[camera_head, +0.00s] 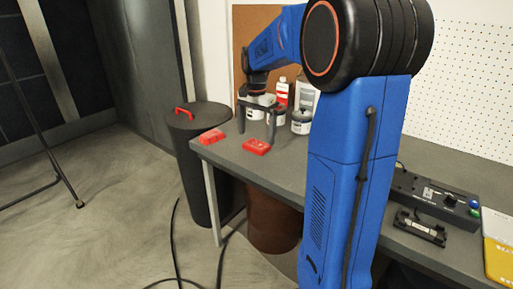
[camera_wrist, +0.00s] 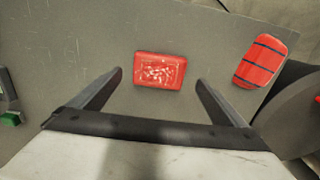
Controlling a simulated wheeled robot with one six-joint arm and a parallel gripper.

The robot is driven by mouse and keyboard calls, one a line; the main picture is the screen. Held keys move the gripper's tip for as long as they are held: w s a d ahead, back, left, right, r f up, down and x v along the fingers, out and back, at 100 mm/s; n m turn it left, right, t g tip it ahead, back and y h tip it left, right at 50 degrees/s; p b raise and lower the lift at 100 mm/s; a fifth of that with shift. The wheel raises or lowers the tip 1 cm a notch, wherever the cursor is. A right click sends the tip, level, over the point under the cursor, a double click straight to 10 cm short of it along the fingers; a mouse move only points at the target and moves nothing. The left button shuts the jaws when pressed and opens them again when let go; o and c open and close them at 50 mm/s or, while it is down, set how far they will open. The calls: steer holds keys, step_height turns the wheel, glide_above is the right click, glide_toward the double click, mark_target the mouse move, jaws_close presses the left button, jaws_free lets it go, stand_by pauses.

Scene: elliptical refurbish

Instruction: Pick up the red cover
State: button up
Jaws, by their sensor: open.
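Two red pieces lie on the grey table (camera_head: 290,163), and I cannot tell for sure which one is the cover. One is a red rectangular piece with worn pale marks (camera_wrist: 160,71), seen between my fingertips in the wrist view; it also shows in the head view (camera_head: 256,147). The other is a red piece with dark stripes (camera_wrist: 264,60), to the right in the wrist view and nearer the table corner in the head view (camera_head: 212,136). My gripper (camera_head: 256,136) is open and empty, pointing down above the worn piece; its fingers also show in the wrist view (camera_wrist: 160,76).
A dark bin (camera_head: 198,117) with a red handle stands beside the table's left end. Several bottles and cans (camera_head: 301,122) stand behind my gripper. A black control box (camera_head: 436,198) and a yellow item (camera_head: 498,262) lie to the right.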

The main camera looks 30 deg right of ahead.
mark_target(256, 144)
step_height(256, 144, down, 4)
steer(key=shift+s+f, duration=0.1)
steer(key=shift+s, duration=0.05)
steer(key=c, duration=1.3)
steer(key=shift+c, duration=0.2)
steer(key=shift+r, duration=0.2)
